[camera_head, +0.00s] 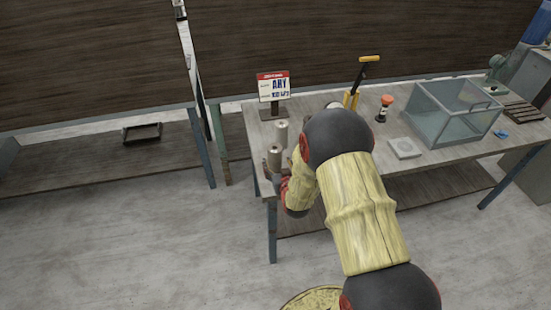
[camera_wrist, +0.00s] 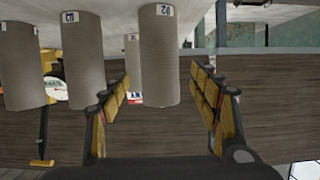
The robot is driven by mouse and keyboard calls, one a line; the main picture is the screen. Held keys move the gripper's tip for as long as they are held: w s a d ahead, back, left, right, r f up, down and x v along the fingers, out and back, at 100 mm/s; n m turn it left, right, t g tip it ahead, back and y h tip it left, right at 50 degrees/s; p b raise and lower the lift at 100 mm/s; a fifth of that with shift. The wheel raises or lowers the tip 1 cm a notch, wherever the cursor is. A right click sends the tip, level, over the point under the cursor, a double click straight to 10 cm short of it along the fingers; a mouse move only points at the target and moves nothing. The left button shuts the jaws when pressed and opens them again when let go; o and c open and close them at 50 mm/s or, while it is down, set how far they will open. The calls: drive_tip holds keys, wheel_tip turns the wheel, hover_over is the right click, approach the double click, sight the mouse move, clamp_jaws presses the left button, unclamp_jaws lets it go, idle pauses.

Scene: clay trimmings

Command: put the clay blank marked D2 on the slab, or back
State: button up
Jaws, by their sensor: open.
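The wrist view looks upside down at several blanks with small white labels. One labelled blank (camera_wrist: 160,60) lies between my gripper's fingers (camera_wrist: 161,90) in the picture, with gaps on both sides. Another labelled blank (camera_wrist: 83,55) is left of it, and a third (camera_wrist: 18,65) is at the left edge. A pale square slab (camera_head: 404,148) lies mid-table.
A sign (camera_head: 274,88) stands behind the blanks. A yellow-handled tool (camera_head: 358,82), an orange-topped object (camera_head: 384,108) and a clear box (camera_head: 455,112) stand on the table (camera_head: 450,152). A slatted board (camera_head: 522,112) lies at the right. A dark tray (camera_head: 142,133) is on the left shelf.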

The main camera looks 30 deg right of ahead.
drive_tip(key=s+a+r+n+g+y, duration=0.1)
drive_tip(key=s+a+r, duration=0.25)
drive_tip(key=r, duration=0.35)
drive_tip(key=s+a+r+g+y, duration=0.1)
drive_tip(key=s+a+r, duration=0.25)
drive_tip(key=r, duration=0.35)
drive_tip(key=s+a+r+n+g, duration=0.1)
drive_tip(key=s+a+r+g, duration=0.1)
drive_tip(key=s+a+r, duration=0.3)
drive_tip(key=s+a+r+g, duration=0.1)
drive_tip(key=s+a+r, duration=0.1)
drive_tip(key=s, duration=0.5)
drive_tip(key=s+a+r+g+y, duration=0.1)
drive_tip(key=s+a+r, duration=0.1)
drive_tip(key=s+r, duration=0.3)
drive_tip(key=s+a+r+n+g, duration=0.1)
drive_tip(key=s+a+r, duration=0.1)
drive_tip(key=s, duration=0.7)
drive_tip(key=shift+r+g+y+p, duration=0.3)
drive_tip(key=shift+r+g+y, duration=0.1)
drive_tip(key=shift+r, duration=0.25)
wheel_tip(320, 180, down, 3)
drive_tip(key=b, duration=0.2)
drive_tip(key=shift+w+r+b, duration=0.1)
drive_tip(key=shift+r+b, duration=0.1)
drive_tip(key=shift+b, duration=0.15)
